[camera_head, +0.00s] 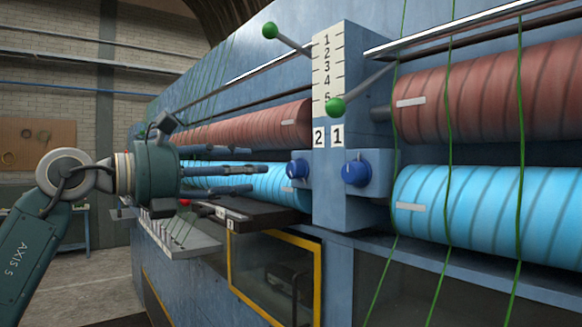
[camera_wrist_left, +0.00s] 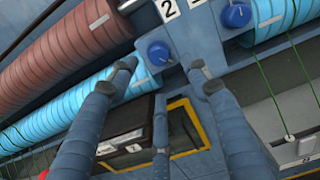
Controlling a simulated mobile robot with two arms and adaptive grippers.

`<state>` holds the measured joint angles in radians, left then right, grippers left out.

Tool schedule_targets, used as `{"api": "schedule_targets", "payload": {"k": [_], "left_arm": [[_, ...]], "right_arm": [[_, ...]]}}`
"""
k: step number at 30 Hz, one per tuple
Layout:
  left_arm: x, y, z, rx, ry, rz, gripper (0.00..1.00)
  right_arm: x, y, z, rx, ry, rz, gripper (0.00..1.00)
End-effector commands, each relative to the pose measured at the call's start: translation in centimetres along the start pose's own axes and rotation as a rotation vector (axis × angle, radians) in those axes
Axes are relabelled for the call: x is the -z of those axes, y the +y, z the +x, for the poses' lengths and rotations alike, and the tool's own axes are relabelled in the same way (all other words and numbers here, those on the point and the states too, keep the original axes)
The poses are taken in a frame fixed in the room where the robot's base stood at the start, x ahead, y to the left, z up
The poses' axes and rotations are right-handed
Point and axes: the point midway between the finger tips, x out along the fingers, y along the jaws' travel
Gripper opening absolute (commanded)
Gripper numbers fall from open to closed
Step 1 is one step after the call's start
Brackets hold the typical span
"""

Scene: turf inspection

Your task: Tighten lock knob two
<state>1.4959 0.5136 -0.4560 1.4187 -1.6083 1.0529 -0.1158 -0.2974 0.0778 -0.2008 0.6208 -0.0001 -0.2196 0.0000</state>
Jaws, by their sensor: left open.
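Lock knob two (camera_head: 297,168) is a round blue knob on the left side of the blue column, below the label 2 (camera_head: 319,137). In the left wrist view the knob (camera_wrist_left: 160,53) sits near the label 2 (camera_wrist_left: 168,8), between and just beyond my fingertips. My left gripper (camera_head: 260,172) comes in from the left with its fingers pointing at this knob. It is open and empty, and the fingers appear apart from the knob. In the left wrist view the open gripper (camera_wrist_left: 165,73) has one finger on each side. My right gripper does not show.
Another blue knob (camera_head: 356,172) sits under the label 1 (camera_head: 337,137). Red rollers (camera_head: 490,95) and light-blue rollers (camera_head: 490,215) flank the column. Green-balled levers (camera_head: 336,107) stick out above the knobs. Green cords hang at the right. A dark box (camera_wrist_left: 128,135) lies below the fingers.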

Motion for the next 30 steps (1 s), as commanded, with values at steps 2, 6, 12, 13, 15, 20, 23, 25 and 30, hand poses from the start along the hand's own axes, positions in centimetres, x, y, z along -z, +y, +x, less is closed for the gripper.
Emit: {"api": "schedule_targets", "payload": {"k": [2, 6, 12, 13, 15, 20, 23, 25, 30], "left_arm": [[-0.1, 0.1, 0.3, -0.008, 0.013, 0.008, 0.48], [-0.3, 0.1, 2.1, -0.005, 0.013, 0.006, 0.48], [-0.4, 0.0, 6.0, -0.004, 0.012, 0.004, 0.48], [-0.5, 0.0, 6.6, -0.003, 0.012, 0.004, 0.48], [-0.4, 0.0, 7.8, -0.004, 0.011, 0.004, 0.48], [-0.2, 0.1, 9.8, -0.005, 0.010, 0.004, 0.48], [-0.1, 0.1, 10.4, -0.005, 0.010, 0.005, 0.48], [0.0, 0.1, 10.6, -0.006, 0.010, 0.006, 0.48], [0.1, 0.2, 10.7, -0.006, 0.009, 0.007, 0.48]], "right_arm": [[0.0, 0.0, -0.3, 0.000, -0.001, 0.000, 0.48], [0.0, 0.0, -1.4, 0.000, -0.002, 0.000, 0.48], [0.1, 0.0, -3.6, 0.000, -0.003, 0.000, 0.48], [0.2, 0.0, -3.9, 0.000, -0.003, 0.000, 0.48], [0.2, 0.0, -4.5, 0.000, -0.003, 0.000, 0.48], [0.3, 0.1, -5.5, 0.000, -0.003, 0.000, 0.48], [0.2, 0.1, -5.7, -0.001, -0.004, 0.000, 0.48], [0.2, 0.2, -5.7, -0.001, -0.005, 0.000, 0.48], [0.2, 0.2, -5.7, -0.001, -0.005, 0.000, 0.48]]}}
